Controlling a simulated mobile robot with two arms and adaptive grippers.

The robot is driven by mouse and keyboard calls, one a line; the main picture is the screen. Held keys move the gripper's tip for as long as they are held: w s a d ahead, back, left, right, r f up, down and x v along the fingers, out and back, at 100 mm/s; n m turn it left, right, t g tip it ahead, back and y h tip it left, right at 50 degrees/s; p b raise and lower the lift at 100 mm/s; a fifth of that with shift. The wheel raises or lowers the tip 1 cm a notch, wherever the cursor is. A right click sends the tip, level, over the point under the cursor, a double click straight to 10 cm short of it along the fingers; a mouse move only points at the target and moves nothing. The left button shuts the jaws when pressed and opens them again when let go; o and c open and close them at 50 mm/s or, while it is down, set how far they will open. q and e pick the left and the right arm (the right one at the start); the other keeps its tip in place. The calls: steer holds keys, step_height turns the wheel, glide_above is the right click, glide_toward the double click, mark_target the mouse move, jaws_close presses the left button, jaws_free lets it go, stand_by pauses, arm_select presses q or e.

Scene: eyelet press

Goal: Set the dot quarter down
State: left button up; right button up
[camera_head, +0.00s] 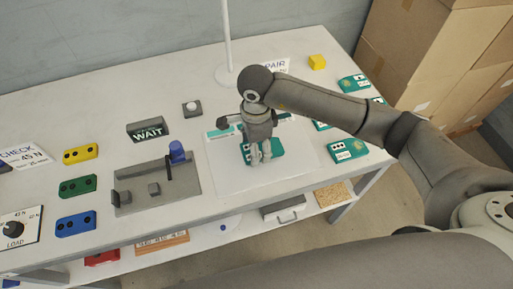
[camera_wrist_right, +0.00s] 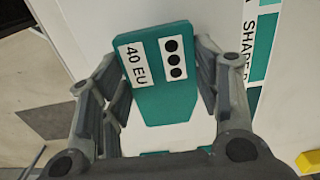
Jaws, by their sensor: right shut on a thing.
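My right gripper (camera_head: 257,155) is shut on a teal shoe quarter (camera_head: 275,147) over the white mat (camera_head: 300,160). In the right wrist view the quarter (camera_wrist_right: 165,105) lies between the fingers of the gripper (camera_wrist_right: 160,75). It bears a "40 EU" label and a white patch with three black dots. In the head view the gripper hides part of the quarter. I cannot tell whether it touches the mat. My left gripper is not in view.
Several other teal pieces (camera_head: 350,150) lie at the table's right side. A grey press base (camera_head: 150,195) with a blue knob (camera_head: 177,149) stands left of the mat. A "WAIT" sign (camera_head: 148,130), a white pole (camera_head: 227,45) and a yellow block (camera_head: 317,62) stand farther back.

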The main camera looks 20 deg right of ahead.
step_height(320, 180, down, 2)
steer(key=shift+s+p, duration=0.1)
steer(key=shift+p, duration=0.3)
steer(key=shift+f, duration=0.15)
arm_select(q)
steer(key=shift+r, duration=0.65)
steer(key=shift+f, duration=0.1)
arm_select(e)
steer(key=shift+f, duration=0.1)
steer(key=shift+f+b, duration=0.15)
steer(key=shift+b, duration=0.2)
steer(key=o, duration=1)
steer(key=shift+c, duration=0.2)
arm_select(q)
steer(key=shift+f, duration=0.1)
